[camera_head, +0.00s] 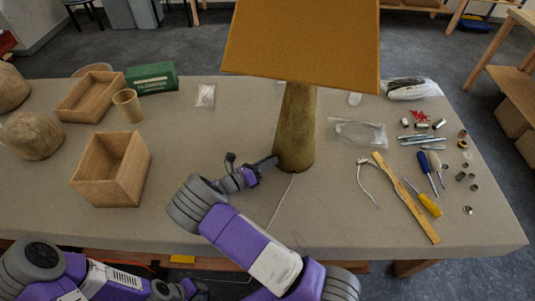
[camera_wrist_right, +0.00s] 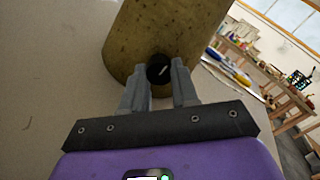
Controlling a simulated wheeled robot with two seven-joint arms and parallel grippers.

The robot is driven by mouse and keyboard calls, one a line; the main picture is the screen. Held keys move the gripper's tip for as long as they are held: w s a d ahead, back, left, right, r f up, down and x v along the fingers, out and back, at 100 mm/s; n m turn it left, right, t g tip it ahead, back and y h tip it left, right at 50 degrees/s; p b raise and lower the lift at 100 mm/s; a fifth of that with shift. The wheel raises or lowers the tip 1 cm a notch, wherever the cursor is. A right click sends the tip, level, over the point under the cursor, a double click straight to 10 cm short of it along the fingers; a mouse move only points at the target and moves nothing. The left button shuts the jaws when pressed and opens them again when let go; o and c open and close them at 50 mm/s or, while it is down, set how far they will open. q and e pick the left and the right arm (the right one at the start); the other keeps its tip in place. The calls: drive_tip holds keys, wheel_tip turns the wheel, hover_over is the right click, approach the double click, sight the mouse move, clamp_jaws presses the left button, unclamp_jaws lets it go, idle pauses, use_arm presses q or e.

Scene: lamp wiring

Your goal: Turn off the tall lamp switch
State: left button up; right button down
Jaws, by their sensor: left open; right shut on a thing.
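The tall lamp has an orange-brown shade (camera_head: 300,45) and a tapered wooden base (camera_head: 296,130) standing on the table. Its switch is a round black knob (camera_wrist_right: 159,69) with a pale mark, low on the base in the right wrist view. My right gripper (camera_head: 268,162) reaches the base from the front left. In the right wrist view its two fingers (camera_wrist_right: 165,82) are shut on the switch knob, one on each side. My left gripper (camera_head: 195,289) is at the bottom edge of the head view, away from the lamp, open and empty, its fingertips hard to make out.
Wooden boxes (camera_head: 112,182), a wooden cup (camera_head: 128,105) and a green box (camera_head: 152,78) stand on the left. Screwdrivers (camera_head: 425,199), a wooden strip (camera_head: 405,198), a wire (camera_head: 366,181), plastic bags and small metal parts lie on the right.

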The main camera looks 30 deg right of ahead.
drive_tip(key=n+p, duration=0.2)
drive_tip(key=n, duration=0.1)
drive_tip(key=shift+s+r, duration=0.1)
drive_tip(key=shift+r, duration=0.05)
drive_tip(key=n+p, duration=0.2)
drive_tip(key=shift+n, duration=0.3)
drive_tip(key=n+p, duration=0.1)
drive_tip(key=n, duration=0.1)
drive_tip(key=shift+n, duration=0.3)
drive_tip(key=shift+n+p, duration=0.5)
drive_tip(key=shift+n, duration=1.1)
drive_tip(key=c, duration=0.9)
unclamp_jaws()
drive_tip(key=shift+o, duration=0.2)
drive_tip(key=shift+a, duration=0.1)
